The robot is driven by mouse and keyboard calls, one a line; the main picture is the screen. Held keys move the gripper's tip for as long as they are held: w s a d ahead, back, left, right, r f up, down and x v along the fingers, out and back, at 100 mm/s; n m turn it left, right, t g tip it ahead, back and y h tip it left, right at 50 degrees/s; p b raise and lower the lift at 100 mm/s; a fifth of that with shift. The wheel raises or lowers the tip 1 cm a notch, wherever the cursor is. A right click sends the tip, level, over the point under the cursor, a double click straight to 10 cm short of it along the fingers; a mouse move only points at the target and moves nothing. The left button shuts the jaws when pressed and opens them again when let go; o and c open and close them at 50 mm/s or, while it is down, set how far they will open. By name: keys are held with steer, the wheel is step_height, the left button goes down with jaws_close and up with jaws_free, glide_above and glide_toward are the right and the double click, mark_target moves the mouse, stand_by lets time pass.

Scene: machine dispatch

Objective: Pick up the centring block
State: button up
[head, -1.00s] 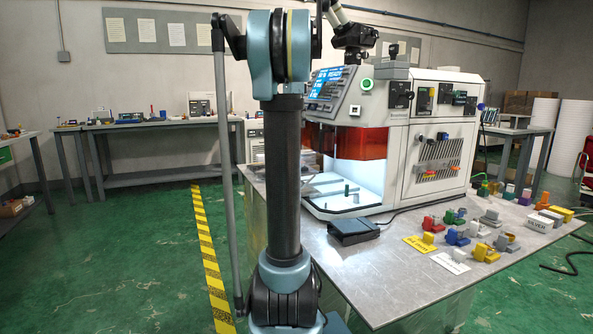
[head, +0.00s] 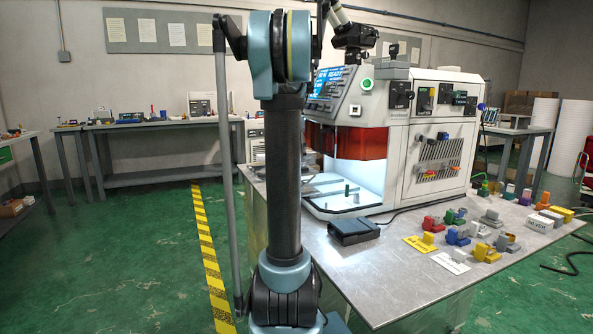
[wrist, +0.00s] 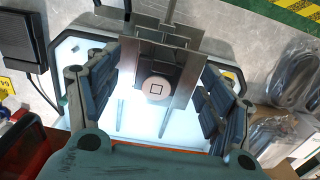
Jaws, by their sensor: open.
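My gripper (wrist: 160,78) is open in the wrist view, with one dark padded finger on each side. Between the fingers is a flat grey metal piece with a pale round disc (wrist: 157,89) marked with a square outline. I cannot tell for sure whether this is the centring block. It lies over a brightly lit white surface, and I see no finger touching it. In the head view my gripper is not visible. The lit chamber (head: 376,187) of the white machine holds small upright pieces, partly hidden by my arm.
A black pedal box (head: 353,231) stands on the metal table (head: 390,275) before the machine. Several coloured blocks and a yellow and a white label card (head: 450,262) lie to the right. The table's front is clear. Clear plastic bags (wrist: 295,75) show at right in the wrist view.

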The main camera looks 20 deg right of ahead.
steer(key=shift+w+d+f, duration=0.1)
steer(key=shift+d+f, duration=0.05)
steer(key=shift+f, duration=0.5)
steer(key=shift+w+d+f, duration=0.1)
steer(key=shift+d+f, duration=0.05)
steer(key=shift+f, duration=1.05)
steer(key=shift+c, duration=0.3)
steer(key=c, duration=1.2)
steer(key=shift+r, duration=0.15)
